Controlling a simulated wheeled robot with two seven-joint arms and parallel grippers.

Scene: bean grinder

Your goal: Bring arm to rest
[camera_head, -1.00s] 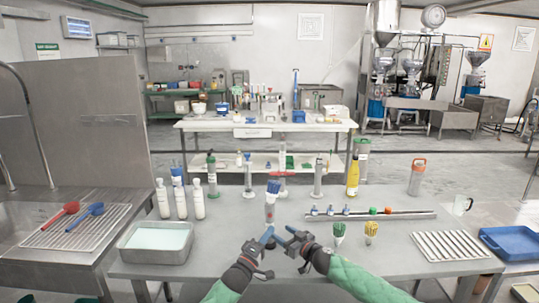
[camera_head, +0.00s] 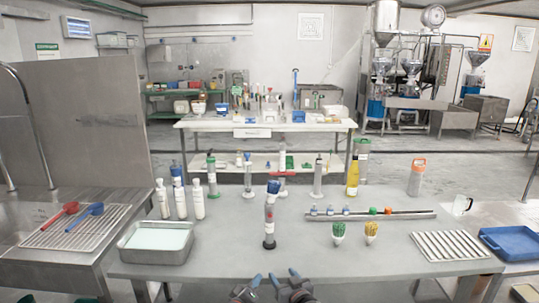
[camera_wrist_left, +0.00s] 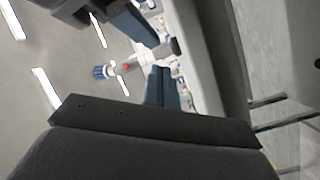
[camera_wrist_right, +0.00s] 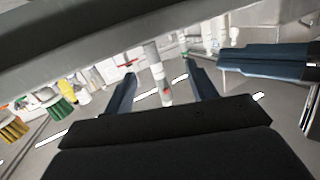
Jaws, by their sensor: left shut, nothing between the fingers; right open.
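My left gripper (camera_head: 254,283) is low at the front edge of the grey table (camera_head: 400,258) in the head view, shut and empty. My right gripper (camera_head: 284,277) is just right of it, open and empty. The grinder (camera_head: 269,222), a slim upright device with a blue top, grey body and dark base, stands alone on the table beyond both grippers, touched by neither. It also shows tilted in the left wrist view (camera_wrist_left: 130,68). In the right wrist view it (camera_wrist_right: 155,65) appears beyond the gap between my open fingers. Most of both arms is out of the head view.
A metal tray (camera_head: 157,258) and several white bottles (camera_head: 197,199) stand left of the grinder. Right are a dark rail (camera_head: 400,215), two small brushes (camera_head: 338,232), a ribbed rack (camera_head: 450,246) and a blue tray (camera_head: 510,240). The table's front middle is clear.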

